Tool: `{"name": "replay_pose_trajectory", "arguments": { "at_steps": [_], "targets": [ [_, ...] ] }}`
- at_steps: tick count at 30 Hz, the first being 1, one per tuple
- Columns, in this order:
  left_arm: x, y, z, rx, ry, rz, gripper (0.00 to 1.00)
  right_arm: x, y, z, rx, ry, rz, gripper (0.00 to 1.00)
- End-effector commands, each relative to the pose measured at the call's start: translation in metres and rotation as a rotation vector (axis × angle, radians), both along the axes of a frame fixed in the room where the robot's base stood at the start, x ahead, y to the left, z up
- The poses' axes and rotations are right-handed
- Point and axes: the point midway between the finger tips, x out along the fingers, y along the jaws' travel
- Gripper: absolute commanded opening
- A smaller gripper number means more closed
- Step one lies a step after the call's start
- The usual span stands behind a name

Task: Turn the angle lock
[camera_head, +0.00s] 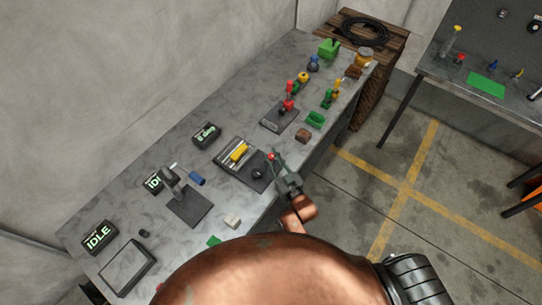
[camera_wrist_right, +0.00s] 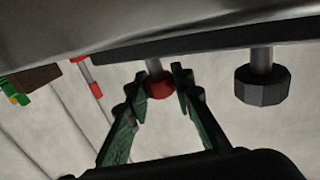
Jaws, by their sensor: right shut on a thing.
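A dark fixture plate (camera_head: 262,183) with a yellow block (camera_head: 239,151) on it lies near the front edge of the grey bench. A small red knob (camera_head: 270,156) and a dark round knob (camera_head: 257,171) are on its right part. My right gripper (camera_head: 274,155) is at the red knob. In the right wrist view my gripper's green fingers (camera_wrist_right: 161,84) are closed around the red knob (camera_wrist_right: 159,89), which sits on a light shaft. The dark faceted knob (camera_wrist_right: 262,86) is to the right, clear of the fingers. Which knob is the angle lock is not marked. My left gripper is out of view.
A dark plate with a red lever (camera_head: 288,98) stands farther back on the bench (camera_head: 110,200). A stand with a blue-handled part (camera_head: 196,180) and an IDLE display (camera_head: 99,237) are nearer left. Floor to the right of the bench is open.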

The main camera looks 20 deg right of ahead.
Motion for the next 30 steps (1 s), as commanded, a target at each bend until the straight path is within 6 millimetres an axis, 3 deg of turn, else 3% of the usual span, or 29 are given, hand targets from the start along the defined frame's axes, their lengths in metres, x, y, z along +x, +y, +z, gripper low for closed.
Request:
{"name": "replay_pose_trajectory", "arguments": {
  "at_steps": [19, 20, 27, 30],
  "targets": [
    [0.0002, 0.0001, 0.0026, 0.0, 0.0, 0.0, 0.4, -0.0001, 0.0004, 0.0001, 0.0, -0.001, -0.037, 0.0],
    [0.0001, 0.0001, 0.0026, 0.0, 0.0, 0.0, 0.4, -0.0001, 0.0005, 0.0001, 0.0, -0.001, -0.037, 0.23],
    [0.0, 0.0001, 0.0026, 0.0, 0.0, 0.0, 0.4, 0.0, 0.0004, 0.0002, 0.0, -0.001, -0.037, 0.4],
    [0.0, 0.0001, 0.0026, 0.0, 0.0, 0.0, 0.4, 0.0001, 0.0004, 0.0003, 0.0, -0.001, -0.037, 0.4]
  ]
}}
